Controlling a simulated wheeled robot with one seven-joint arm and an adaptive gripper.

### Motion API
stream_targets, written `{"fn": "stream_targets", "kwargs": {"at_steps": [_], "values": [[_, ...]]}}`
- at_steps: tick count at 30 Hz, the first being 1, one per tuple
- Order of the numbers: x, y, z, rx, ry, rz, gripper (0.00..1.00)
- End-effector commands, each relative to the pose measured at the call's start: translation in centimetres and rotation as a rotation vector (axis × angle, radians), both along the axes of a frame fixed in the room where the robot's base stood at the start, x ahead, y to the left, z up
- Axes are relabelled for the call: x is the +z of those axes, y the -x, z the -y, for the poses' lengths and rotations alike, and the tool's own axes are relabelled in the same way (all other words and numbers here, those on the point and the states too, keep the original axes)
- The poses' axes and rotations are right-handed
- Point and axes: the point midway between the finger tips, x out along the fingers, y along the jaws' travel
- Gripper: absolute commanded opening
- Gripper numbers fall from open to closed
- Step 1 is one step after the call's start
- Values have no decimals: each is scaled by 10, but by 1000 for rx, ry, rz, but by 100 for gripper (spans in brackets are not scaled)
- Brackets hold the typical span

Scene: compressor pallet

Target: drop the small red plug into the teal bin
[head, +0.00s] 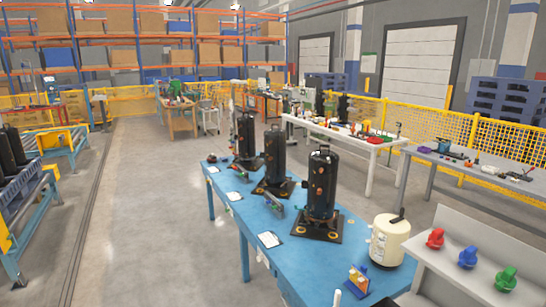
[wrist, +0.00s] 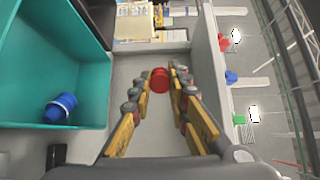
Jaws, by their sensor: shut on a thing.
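The small red plug (wrist: 160,80) is between the fingertips of my gripper (wrist: 161,78) in the wrist view. My gripper is shut on it, its yellow-padded fingers on either side. The plug and gripper are over a grey surface, to the right of the teal bin; the plug's height above the surface is hard to tell. The teal bin (wrist: 105,75) fills the left of the wrist view, open, with a blue plug (wrist: 61,106) lying inside near its lower side. The head view shows neither my gripper nor the teal bin.
A pale wall (wrist: 207,60) borders the grey surface on the right. Above the plug lie yellow and white items (wrist: 140,25). In the head view, red (head: 435,238), blue (head: 467,257) and green (head: 506,279) knob-like parts sit on a pale ledge beside the blue table (head: 225,205) with black compressors.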

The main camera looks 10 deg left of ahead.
Motion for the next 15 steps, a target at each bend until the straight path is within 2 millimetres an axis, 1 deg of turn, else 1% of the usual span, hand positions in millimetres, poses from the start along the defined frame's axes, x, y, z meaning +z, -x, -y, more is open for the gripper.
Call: {"fn": "stream_targets", "kwargs": {"at_steps": [1,6,10,15], "values": [[-11,0,0,0,-1,-2,0],[-29,0,0,-1,-1,-2,0],[-37,0,0,-1,-1,-1,0],[-37,0,0,-1,-1,0,0]]}}
